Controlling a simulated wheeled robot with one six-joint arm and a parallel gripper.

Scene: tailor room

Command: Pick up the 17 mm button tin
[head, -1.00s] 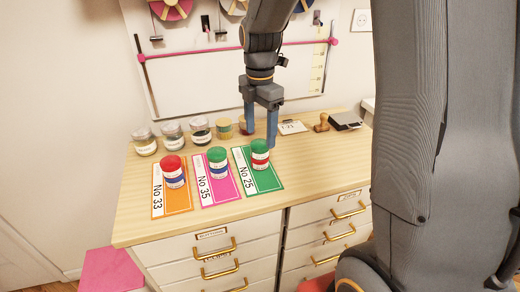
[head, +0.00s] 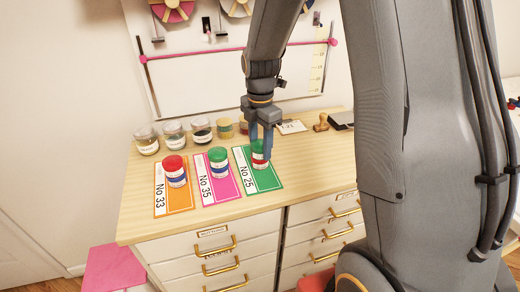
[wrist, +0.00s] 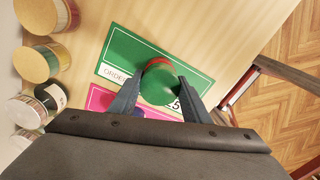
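No label reading 17 mm is legible, so I cannot tell which tin it names. A green-lidded tin with a red band (head: 259,160) stands upright on the green No 25 card (head: 268,181). My gripper (head: 261,151) is lowered at it, fingers pointing down. In the wrist view, the tin's green lid (wrist: 159,86) lies between the two open fingers (wrist: 159,80), with one on each side. Whether they touch it is unclear. Another green-lidded tin (head: 218,160) stands on the pink No 35 card (head: 226,186). A red-lidded tin (head: 175,172) stands on the orange No 33 card (head: 178,199).
Several jars and tins, including a clear jar (head: 147,142) and a yellowish tin (head: 225,129), line the back of the wooden cabinet top (head: 135,222). A white tag (head: 291,127) and a stamp (head: 321,123) lie at the back right. The front strip is clear.

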